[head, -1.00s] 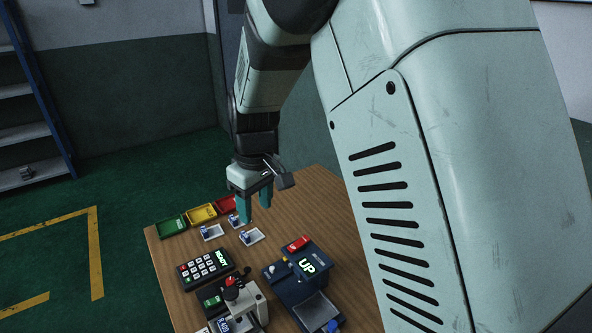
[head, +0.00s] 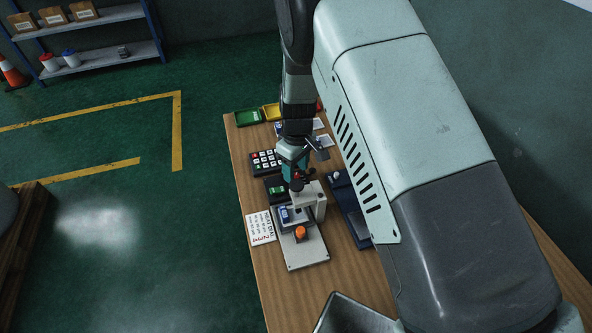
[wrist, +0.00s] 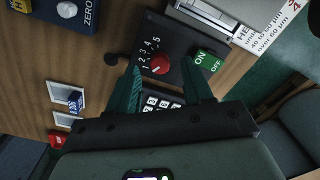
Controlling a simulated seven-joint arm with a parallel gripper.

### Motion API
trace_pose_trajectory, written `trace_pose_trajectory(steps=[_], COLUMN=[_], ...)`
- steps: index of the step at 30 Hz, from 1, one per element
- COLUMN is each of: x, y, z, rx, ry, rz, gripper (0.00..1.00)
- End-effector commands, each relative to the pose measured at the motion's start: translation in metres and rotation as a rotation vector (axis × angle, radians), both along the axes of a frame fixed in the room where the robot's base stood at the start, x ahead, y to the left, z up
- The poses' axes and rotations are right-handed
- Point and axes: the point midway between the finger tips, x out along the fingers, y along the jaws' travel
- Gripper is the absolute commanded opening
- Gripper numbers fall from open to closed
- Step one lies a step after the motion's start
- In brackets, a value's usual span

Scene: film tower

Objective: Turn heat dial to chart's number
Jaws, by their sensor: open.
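In the wrist view the red heat dial (wrist: 160,64) sits on a dark panel, with white numbers 1 to 5 around its left side. Its pale mark appears to point down-left, near the 1. My gripper (wrist: 165,88) is open and empty, its teal fingertips on either side of the dial in the picture; contact cannot be told. In the head view my gripper (head: 295,172) is low over the table, hiding the dial. The white chart (head: 261,228) lies left of the press. It is cut off in the wrist view (wrist: 265,28), where some text and a red numeral like 4 show.
A green ON/OFF switch (wrist: 206,61) is right of the dial. The press (head: 306,245) with an orange knob (head: 301,232) stands close by. A keypad (head: 264,160) and small trays lie beyond. A dark blue device (head: 350,205) is to the right.

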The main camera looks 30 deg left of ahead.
Motion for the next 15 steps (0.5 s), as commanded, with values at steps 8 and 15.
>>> trace_pose_trajectory(steps=[8, 15], x=[-0.0003, -0.0004], y=[0.0, -0.0001], z=[-0.0159, -0.0157], rx=[0.0, 0.0], ry=[-0.001, 0.0], rz=[0.0, 0.0], gripper=[0.51, 0.44])
